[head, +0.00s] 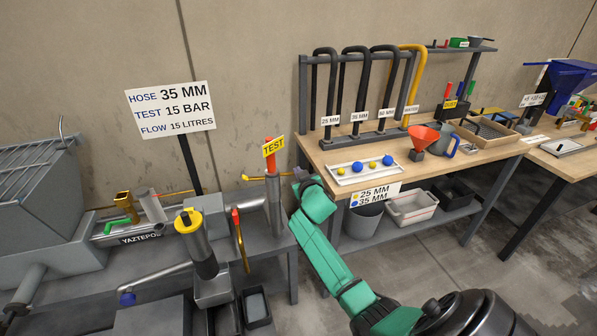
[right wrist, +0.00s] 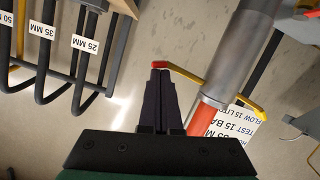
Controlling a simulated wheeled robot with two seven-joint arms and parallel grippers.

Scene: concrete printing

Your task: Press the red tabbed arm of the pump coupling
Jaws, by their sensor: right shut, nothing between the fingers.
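A grey upright pipe (head: 274,206) with a red top and a yellow TEST tag bears a thin yellow cross arm (head: 256,178). In the right wrist view the arm (right wrist: 197,80) passes by the pipe (right wrist: 237,50), and its near end has a red tab (right wrist: 160,65). My right gripper (head: 300,176) is beside the pipe, on its right in the head view. In the right wrist view the closed, empty fingers (right wrist: 160,73) end right at the red tab; I cannot tell whether they touch. In the head view the gripper hides most of that end. My left gripper is not in view.
A curved yellow handle with a red top (head: 239,240) and a yellow-capped cylinder (head: 203,247) stand left of the pipe. A wooden table (head: 320,150) with hanging hoses and a tray of balls (head: 362,170) lies to the right. A white sign (head: 172,110) stands behind.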

